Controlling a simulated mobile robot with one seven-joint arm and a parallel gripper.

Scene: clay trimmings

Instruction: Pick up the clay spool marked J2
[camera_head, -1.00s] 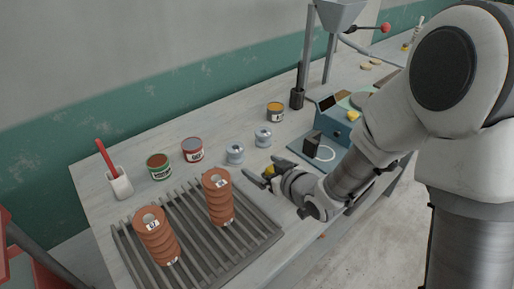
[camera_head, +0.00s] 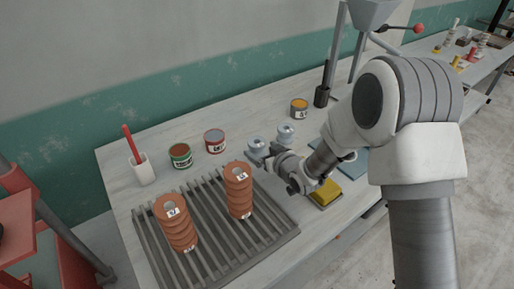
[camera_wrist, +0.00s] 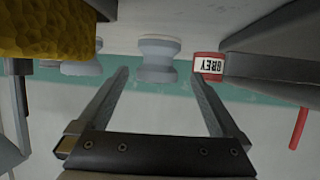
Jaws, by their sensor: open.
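Two ribbed orange-brown clay spools stand upright on the slatted rack (camera_head: 262,241). The left spool (camera_head: 177,226) and the right spool (camera_head: 239,194) each carry small white labels that are too small to read, so I cannot tell which is J2. My gripper (camera_head: 257,155) is open and empty, just behind and to the right of the right spool and apart from it. In the wrist view my open fingers (camera_wrist: 160,75) frame a pale grey flanged bobbin (camera_wrist: 158,52) beyond them. Neither clay spool can be made out there.
Small grey bobbins (camera_head: 286,132) stand behind my gripper. A red can (camera_head: 214,141), a green can (camera_head: 180,156) and a white cup with a red stick (camera_head: 143,170) line the back. A yellow block (camera_head: 325,192) lies under my arm. A yellow-topped can (camera_head: 299,107) stands farther right.

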